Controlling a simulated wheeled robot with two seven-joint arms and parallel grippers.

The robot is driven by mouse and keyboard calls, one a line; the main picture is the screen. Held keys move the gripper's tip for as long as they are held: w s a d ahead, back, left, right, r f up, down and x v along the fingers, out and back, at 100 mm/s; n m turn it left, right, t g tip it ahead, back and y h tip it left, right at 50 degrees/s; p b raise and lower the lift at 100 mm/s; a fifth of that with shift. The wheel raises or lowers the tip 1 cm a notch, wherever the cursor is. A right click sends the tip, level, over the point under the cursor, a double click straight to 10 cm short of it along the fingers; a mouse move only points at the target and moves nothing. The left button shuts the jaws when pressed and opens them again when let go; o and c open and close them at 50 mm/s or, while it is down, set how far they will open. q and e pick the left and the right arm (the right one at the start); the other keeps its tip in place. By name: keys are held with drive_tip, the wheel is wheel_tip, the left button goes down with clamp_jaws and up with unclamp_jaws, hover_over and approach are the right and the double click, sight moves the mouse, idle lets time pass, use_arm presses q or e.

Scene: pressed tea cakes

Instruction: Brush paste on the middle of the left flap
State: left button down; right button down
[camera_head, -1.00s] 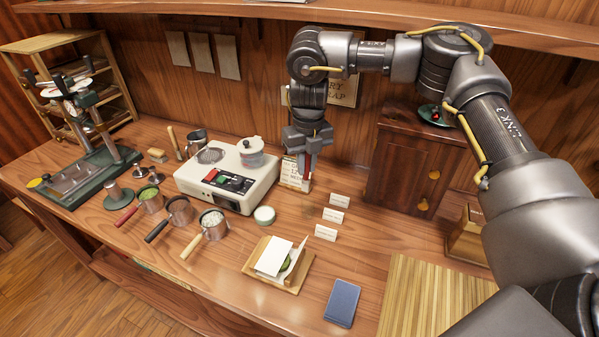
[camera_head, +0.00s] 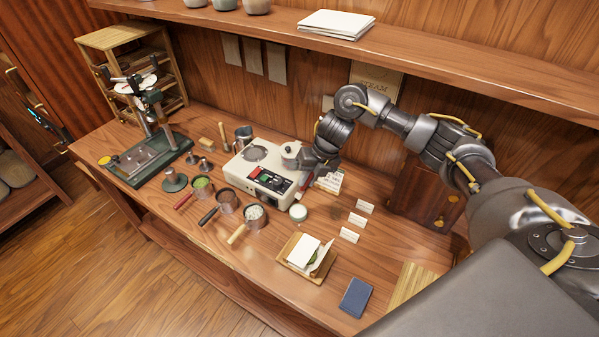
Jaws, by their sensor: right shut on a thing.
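The paper wrap (camera_head: 303,250) lies open on a small wooden board (camera_head: 294,268) near the front of the counter. Its white left flap lies over the left side and another flap stands up at the right; a bit of green shows between them. A small pale round pot (camera_head: 298,212), perhaps the paste, stands behind the board. My right gripper (camera_head: 314,173) is at the right side of the white machine, behind and above the pot. It is shut on a thin dark red stick (camera_head: 305,184), likely the brush, whose tip is not clear. My left gripper is out of view.
The white machine (camera_head: 250,178) stands left of my gripper. Three handled pots, one of them with white contents (camera_head: 254,216), stand before it. Small white cards (camera_head: 357,220) stand to the right. A blue booklet (camera_head: 356,297) lies right of the board. A shelf (camera_head: 430,63) overhangs the back.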

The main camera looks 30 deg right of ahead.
drive_tip(key=shift+d, duration=0.1)
drive_tip(key=shift+f, duration=0.1)
wheel_tip(320, 180, down, 6)
drive_tip(key=b, duration=0.5)
drive_tip(key=shift+f+b, duration=0.5)
idle(2.3)
wheel_tip(320, 180, up, 7)
drive_tip(key=p, duration=0.6)
drive_tip(key=shift+r, duration=0.1)
idle(0.3)
